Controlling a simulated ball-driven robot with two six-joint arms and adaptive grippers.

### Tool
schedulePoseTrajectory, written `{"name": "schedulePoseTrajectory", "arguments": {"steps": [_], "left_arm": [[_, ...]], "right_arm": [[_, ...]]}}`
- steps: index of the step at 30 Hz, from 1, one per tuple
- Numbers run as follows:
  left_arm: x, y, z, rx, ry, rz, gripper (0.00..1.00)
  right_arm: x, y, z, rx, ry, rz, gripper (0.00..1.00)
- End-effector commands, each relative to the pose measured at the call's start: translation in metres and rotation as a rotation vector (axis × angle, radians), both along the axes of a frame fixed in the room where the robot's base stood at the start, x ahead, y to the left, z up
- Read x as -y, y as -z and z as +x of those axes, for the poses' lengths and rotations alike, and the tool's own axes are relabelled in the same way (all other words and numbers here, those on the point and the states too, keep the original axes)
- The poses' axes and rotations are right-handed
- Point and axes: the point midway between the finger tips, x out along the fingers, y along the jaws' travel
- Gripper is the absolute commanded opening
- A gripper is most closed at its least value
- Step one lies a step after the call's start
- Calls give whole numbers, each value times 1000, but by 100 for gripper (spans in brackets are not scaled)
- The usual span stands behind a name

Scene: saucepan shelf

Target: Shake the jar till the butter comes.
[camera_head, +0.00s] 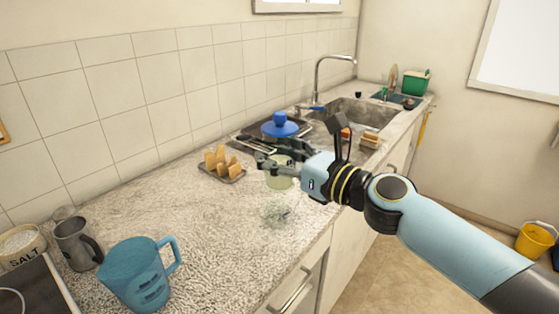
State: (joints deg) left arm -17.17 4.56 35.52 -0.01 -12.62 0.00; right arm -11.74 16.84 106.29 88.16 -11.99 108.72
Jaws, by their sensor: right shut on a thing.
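The jar (280,177) is a small pale, yellowish container in the middle of the camera_head view. My right gripper (272,162) comes in from the right and is shut on it near its top. The dark fingers hide part of the jar's upper side. The jar appears to be held above the counter. What is inside it is too small to tell. My left gripper is not in view.
A toast rack (222,166) is to the left, and a blue-lidded pan (280,126) and a sink (357,113) lie behind. A blue jug (137,277) and a grey mug (76,246) stand front left.

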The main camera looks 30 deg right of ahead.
Motion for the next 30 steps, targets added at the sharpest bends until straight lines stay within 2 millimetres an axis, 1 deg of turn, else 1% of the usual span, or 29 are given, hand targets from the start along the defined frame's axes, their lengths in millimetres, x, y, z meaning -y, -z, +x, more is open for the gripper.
{"name": "schedulePoseTrajectory", "arguments": {"steps": [1, 3, 11, 14, 17, 21, 22, 24, 30], "left_arm": [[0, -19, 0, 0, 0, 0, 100], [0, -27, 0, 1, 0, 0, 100], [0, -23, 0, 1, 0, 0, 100], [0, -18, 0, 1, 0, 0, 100], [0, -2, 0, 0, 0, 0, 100], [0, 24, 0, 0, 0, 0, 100], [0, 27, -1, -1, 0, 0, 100], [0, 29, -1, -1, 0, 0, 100], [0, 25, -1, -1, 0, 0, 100]], "right_arm": [[0, -20, 0, 2, 0, 1, 0], [0, -28, 0, 2, 0, 1, 0], [0, -23, 0, 2, 0, 1, 0], [0, -18, 0, 2, 0, 1, 0], [0, -1, 0, 1, 0, 1, 0], [0, 26, 0, 1, 0, 0, 0], [0, 29, 0, 1, 0, 0, 0], [0, 31, 0, 2, 0, 1, 0], [0, 26, 0, 2, 0, 1, 0]]}}
